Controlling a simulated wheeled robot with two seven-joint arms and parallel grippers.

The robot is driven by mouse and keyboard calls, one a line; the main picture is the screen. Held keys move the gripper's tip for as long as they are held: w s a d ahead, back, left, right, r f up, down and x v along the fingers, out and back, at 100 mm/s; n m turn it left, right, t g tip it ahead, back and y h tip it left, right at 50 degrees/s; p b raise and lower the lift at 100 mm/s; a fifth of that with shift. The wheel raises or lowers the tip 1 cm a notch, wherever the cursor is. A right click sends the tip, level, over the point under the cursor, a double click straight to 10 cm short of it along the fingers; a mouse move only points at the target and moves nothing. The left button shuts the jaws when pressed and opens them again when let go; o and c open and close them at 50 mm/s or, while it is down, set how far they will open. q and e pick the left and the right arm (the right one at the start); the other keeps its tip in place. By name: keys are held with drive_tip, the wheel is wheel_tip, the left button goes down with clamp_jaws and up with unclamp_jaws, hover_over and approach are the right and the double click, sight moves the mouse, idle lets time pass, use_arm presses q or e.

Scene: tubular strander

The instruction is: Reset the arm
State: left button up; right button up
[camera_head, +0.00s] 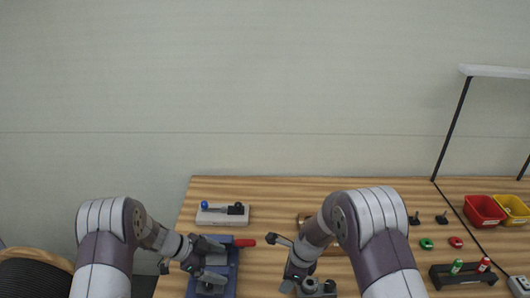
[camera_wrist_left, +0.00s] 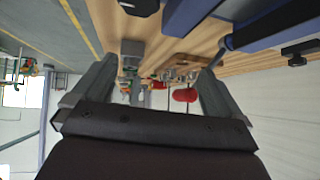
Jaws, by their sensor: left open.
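My left gripper (camera_head: 222,260) is open over the blue device (camera_head: 233,284) at the table's left front, with its two fingers apart. A red handle (camera_head: 245,242) sticks out to the right of that device. In the left wrist view, the fingers of my left gripper (camera_wrist_left: 155,75) are spread wide with nothing between them. I cannot tell whether they touch the device. My right arm reaches in from the lower right, and its gripper (camera_head: 284,262) is low over the middle of the table.
A grey block with a blue knob (camera_head: 222,215) lies behind my left gripper. At right are a red bin (camera_head: 484,210), a yellow bin (camera_head: 513,209), a black rack (camera_head: 466,274) and small green and red parts. A lamp frame (camera_head: 452,128) stands there. Bare wood (camera_head: 285,203) shows at the back.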

use_arm(q)
drive_tip(key=r, duration=0.1)
drive_tip(key=w+d+r+n+t, duration=0.1)
drive_tip(key=w+r+t+y, duration=0.1)
drive_tip(key=shift+w+d, duration=0.1)
drive_tip(key=shift+d, duration=0.2)
drive_tip(key=s+a+r+n+t+y, duration=0.3)
drive_tip(key=s+a+r+n+y, duration=0.1)
drive_tip(key=a+r+n+y, duration=0.4)
drive_tip(key=s+d+n+g, duration=0.1)
drive_tip(key=s+n+g, duration=0.2)
drive_tip(key=s, duration=0.8)
drive_tip(key=s+d+n+g+b, duration=0.1)
drive_tip(key=s+n, duration=0.3)
drive_tip(key=s, duration=0.7)
drive_tip(key=shift+s+d+f+g, duration=0.2)
drive_tip(key=shift+d+g, duration=0.25)
drive_tip(key=shift+g, duration=0.45)
use_arm(e)
drive_tip(key=s+d+r+n+h, duration=0.1)
drive_tip(key=s+d+r+n, duration=0.5)
drive_tip(key=s+n, duration=0.4)
drive_tip(key=s+d+r+n+h, duration=0.2)
drive_tip(key=s+d+r+n, duration=0.3)
drive_tip(key=s+n, duration=0.5)
drive_tip(key=shift+s+d+r+n, duration=0.4)
drive_tip(key=shift+d+n, duration=0.1)
drive_tip(key=shift+d, duration=0.6)
